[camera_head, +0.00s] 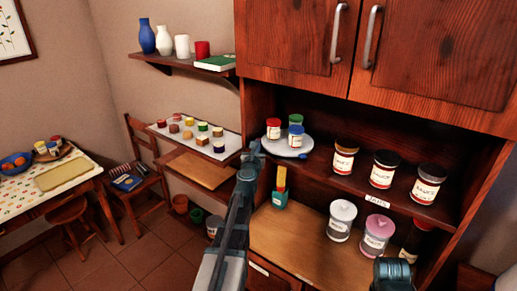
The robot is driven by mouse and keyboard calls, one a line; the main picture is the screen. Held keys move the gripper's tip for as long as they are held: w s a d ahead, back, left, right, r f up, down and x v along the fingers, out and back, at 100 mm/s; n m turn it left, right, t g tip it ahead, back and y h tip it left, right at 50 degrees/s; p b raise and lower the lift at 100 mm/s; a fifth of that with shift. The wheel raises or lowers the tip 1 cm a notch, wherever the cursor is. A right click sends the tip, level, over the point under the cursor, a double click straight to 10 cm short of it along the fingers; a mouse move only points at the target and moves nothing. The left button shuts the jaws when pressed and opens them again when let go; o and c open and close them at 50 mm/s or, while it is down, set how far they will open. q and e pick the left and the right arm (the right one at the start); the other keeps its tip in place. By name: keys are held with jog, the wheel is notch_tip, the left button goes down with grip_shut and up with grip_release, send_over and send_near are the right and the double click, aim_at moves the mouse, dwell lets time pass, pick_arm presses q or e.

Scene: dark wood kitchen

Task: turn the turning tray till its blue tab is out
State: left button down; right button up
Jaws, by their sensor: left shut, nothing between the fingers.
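The turning tray (306,142) is a pale round disc on the cupboard's middle shelf, left of the big jars. A small blue tab (302,155) shows at the tray's front right rim. My left gripper (254,148) is shut and empty at the tray's left front edge; I cannot tell whether it touches. Its arm rises from below. My right gripper is not in view; only a teal part of my right arm shows at bottom right.
Several dark-lidded jars (382,169) stand right of the tray. Cupboard doors (435,50) hang above.

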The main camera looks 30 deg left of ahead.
pick_arm(q)
jog(key=shift+w+a+m+t+h, duration=0.25)
jog(key=shift+w+a+m+h, duration=0.15)
jog(key=shift+h, duration=0.3)
jog(key=shift+w+a+m+t+h, duration=0.3)
jog(key=shift+m+h, duration=0.2)
jog(key=shift+h, duration=0.2)
jog(key=shift+w+h, duration=0.15)
jog(key=shift+h, duration=0.15)
